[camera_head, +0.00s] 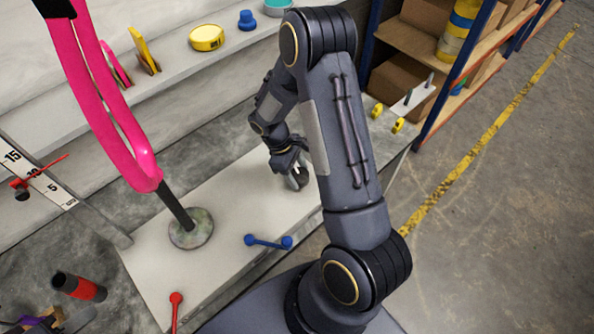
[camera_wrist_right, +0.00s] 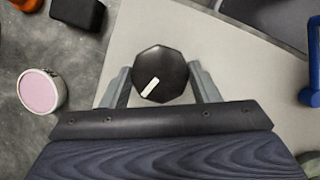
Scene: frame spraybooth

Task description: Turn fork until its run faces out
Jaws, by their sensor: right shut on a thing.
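The pink fork (camera_head: 120,125) stands on a dark post (camera_head: 178,210) with a round mottled base (camera_head: 191,230), at the left of the head view. Its top is cut off by the picture edge. I cannot make out a paint run on the side I see. My right gripper (camera_head: 297,177) is low over the pale bench top, to the right of the fork and well apart from it. In the right wrist view, its two grey fingers (camera_wrist_right: 163,92) are shut on a black eight-sided knob (camera_wrist_right: 172,62) with a white mark. My left gripper is not in view.
The pale bench top (camera_head: 245,205) carries a blue two-ended handle (camera_head: 268,242) and a red lever (camera_head: 175,300). A black and red cylinder (camera_head: 80,287) lies at lower left. A marked ruler (camera_head: 38,180) is beside the fork.

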